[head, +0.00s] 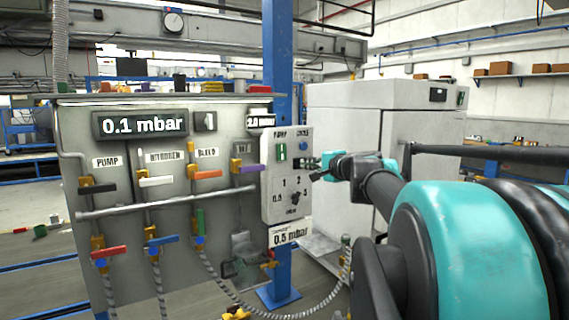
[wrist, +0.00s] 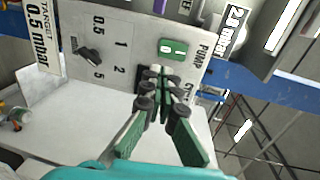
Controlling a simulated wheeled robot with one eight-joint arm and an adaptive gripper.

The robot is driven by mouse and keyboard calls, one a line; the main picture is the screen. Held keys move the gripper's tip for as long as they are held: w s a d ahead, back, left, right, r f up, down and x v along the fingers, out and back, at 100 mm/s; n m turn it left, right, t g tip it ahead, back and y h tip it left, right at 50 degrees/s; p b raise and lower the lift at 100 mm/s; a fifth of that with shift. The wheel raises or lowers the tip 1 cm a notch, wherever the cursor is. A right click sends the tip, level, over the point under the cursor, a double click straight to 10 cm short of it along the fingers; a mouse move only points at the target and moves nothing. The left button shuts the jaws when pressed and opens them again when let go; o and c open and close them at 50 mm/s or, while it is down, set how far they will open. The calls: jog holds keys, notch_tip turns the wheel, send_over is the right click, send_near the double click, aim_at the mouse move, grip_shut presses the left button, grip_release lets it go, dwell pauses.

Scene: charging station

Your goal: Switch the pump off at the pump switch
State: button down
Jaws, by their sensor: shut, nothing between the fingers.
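The pump switch is a small green rocker marked I and 0 (head: 281,152) at the upper left of the pale control box (head: 270,200). In the wrist view the switch (wrist: 172,48) sits beside the word PUMP and is fully visible. My gripper (head: 302,163) is just in front of the box, to the right of and slightly below the switch. In the wrist view its closed fingertips (wrist: 157,76) are close below the switch, with nothing between them. I cannot tell whether they touch the panel. Which side of the rocker is pressed is too small to tell.
A black rotary knob (wrist: 90,56) is on the same box, and a blue button (head: 303,146) shows above my gripper. A valve panel with coloured handles (head: 205,175) stands left. A blue post (head: 279,60) is behind the box, and a white cabinet (head: 345,150) stands right.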

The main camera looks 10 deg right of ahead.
aim_at(281, 161)
jog(key=x, duration=1.4)
jog(key=shift+f, duration=0.1)
jog(key=shift+w, duration=0.1)
